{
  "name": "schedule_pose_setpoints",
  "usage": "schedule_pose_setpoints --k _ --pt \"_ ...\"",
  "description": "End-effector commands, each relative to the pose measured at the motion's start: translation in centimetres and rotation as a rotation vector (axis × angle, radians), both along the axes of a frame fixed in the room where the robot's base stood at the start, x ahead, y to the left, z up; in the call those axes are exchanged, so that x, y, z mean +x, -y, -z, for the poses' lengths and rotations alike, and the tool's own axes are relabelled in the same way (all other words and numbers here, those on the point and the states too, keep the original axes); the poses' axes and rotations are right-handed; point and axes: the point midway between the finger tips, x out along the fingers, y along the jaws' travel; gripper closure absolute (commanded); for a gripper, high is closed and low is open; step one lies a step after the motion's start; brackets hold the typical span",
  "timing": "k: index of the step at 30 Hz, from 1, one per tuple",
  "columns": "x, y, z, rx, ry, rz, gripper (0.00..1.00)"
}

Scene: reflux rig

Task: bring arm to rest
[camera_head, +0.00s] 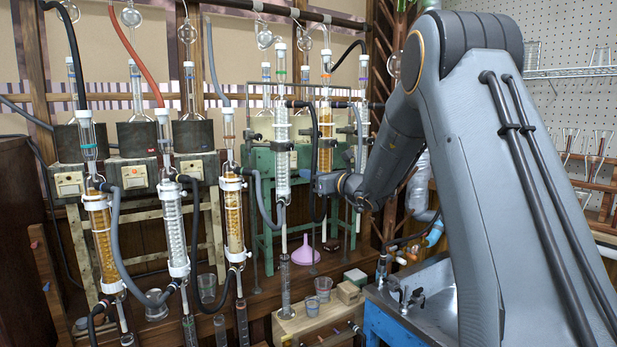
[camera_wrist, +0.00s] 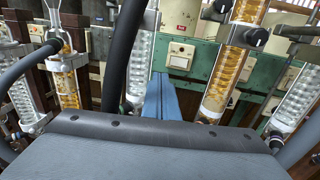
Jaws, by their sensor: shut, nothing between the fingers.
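My arm reaches in from the right in the head view, bent at the elbow, its wrist in front of the glass columns. In the wrist view my gripper (camera_wrist: 162,98) shows as two blue-grey fingers pressed together, with nothing between them. They point toward the rig between a clear column (camera_wrist: 142,58) on the left and an amber-filled column (camera_wrist: 228,75) on the right. I cannot tell whether they touch anything.
Three packed columns, the leftmost one (camera_head: 102,240) among them, stand at the left with looping grey hoses. A pink funnel (camera_head: 305,251) and small beakers sit low at the centre. A metal sink (camera_head: 432,290) is below my arm. A dark hose (camera_wrist: 124,50) passes close to my fingers.

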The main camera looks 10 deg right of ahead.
Motion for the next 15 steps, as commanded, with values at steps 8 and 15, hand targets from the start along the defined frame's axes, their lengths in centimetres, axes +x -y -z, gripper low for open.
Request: schedule_pose_setpoints --k 8,15 --pt "-0.2 -0.4 0.2 -0.012 -0.004 -0.009 1.00" --pt "-7.1 -7.0 5.9 -0.354 -0.083 -0.243 1.00"
